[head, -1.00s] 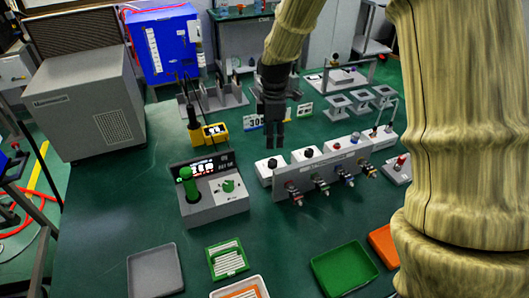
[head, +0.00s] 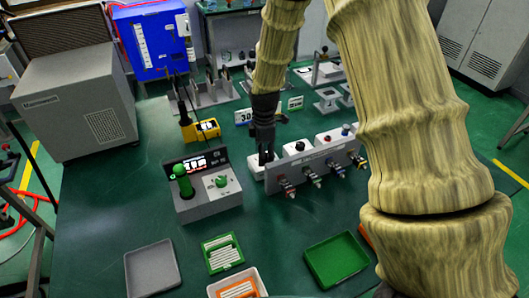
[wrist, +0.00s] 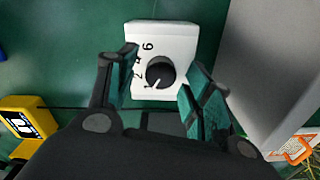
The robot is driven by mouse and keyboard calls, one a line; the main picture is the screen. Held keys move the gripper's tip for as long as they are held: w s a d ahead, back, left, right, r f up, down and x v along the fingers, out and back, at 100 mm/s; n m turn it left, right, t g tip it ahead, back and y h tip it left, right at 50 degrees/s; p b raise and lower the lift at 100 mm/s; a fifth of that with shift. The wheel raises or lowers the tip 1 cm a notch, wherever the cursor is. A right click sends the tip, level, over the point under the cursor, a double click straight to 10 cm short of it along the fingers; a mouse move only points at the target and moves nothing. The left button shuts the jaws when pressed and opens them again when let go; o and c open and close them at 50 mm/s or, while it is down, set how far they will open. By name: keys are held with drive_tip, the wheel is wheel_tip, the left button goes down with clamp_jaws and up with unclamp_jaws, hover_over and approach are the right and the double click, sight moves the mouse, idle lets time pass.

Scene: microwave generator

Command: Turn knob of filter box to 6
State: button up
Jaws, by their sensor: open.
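The filter box is a white box (wrist: 182,34) in the wrist view with a round black knob (wrist: 161,72) on its top face. A light pointer mark on the knob points to the lower left, near the lowest printed digits. A larger digit, which reads like 6 or 9, is printed toward the upper left. My gripper (wrist: 155,85) is open, with one finger to the left of the knob and one to the right, apart from it. In the head view my gripper (head: 264,156) is over the white box (head: 256,172) at the left end of the row, hiding most of its knob.
A grey panel (head: 310,165) with several coloured valves stands right beside the white box. A grey device with a green knob (head: 219,181) stands to the left. A yellow meter (head: 205,130) lies behind. Trays, including a green one (head: 336,262), lie in front.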

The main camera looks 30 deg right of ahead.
drive_tip(key=shift+f, duration=0.15)
drive_tip(key=c, duration=1)
drive_tip(key=shift+s+m, duration=0.1)
drive_tip(key=shift+m, duration=0.2)
drive_tip(key=m+p, duration=0.2)
drive_tip(key=m, duration=0.2)
drive_tip(key=m+p, duration=0.2)
drive_tip(key=m, duration=0.3)
drive_tip(key=shift+m, duration=0.4)
drive_tip(key=m+p, duration=0.1)
drive_tip(key=m, duration=0.6)
drive_tip(key=shift+p, duration=0.3)
drive_tip(key=m+p, duration=0.1)
drive_tip(key=m, duration=0.5)
drive_tip(key=shift+m, duration=0.3)
